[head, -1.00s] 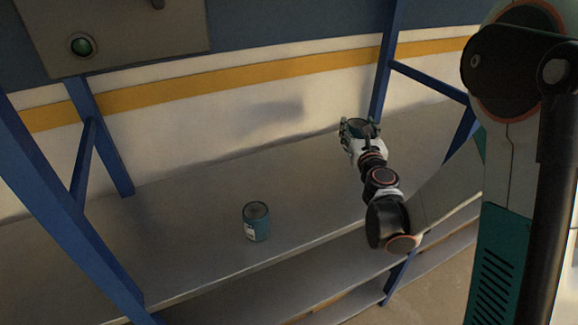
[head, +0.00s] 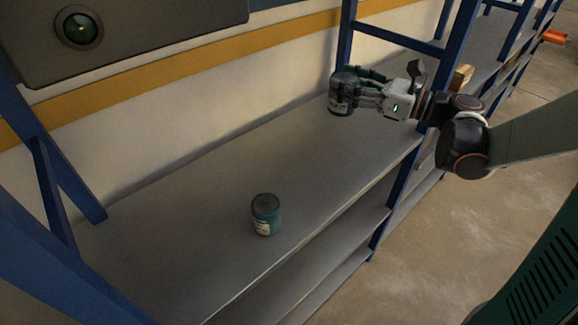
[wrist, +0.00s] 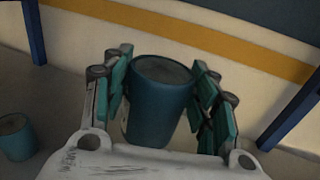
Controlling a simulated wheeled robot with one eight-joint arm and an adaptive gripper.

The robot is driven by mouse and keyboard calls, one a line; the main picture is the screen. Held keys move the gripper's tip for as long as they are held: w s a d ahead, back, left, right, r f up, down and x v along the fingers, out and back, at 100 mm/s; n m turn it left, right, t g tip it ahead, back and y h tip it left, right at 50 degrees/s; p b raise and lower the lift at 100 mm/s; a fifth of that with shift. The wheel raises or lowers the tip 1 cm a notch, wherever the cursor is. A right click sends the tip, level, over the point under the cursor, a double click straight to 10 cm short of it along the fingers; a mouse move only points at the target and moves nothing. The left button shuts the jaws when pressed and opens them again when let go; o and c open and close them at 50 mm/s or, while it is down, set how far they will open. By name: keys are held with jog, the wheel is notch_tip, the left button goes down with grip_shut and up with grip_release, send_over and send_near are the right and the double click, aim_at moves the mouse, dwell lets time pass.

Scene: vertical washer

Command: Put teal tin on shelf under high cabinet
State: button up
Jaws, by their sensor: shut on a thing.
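My gripper (head: 358,92) is shut on a teal tin (head: 341,92) at the back right part of the grey shelf (head: 190,205). In the wrist view the held teal tin (wrist: 158,100) stands roughly upright between the two finger sets. Whether its base touches the shelf or hangs just above it, I cannot tell. A second teal tin (head: 266,214) stands upright on the shelf nearer the front, to the left of my gripper. It also shows at the left edge of the wrist view (wrist: 17,138). Part of the grey cabinet (head: 150,35) is visible high at the upper left.
Blue posts (head: 347,30) frame the shelf at both ends. A lower shelf (head: 330,240) lies beneath. A wooden block (head: 462,76) sits on the neighbouring rack to the right. The shelf between the standing tin and the left posts is clear.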

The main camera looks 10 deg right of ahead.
notch_tip(320, 180, down, 20)
jog(key=b, duration=0.7)
jog(key=shift+s+r+b, duration=0.1)
jog(key=shift+s+b, duration=0.05)
jog(key=shift+b, duration=0.15)
jog(key=o, duration=1.3)
jog(key=shift+o, duration=0.2)
jog(key=p+v, duration=0.2)
jog(key=v, duration=1)
jog(key=shift+d, duration=0.1)
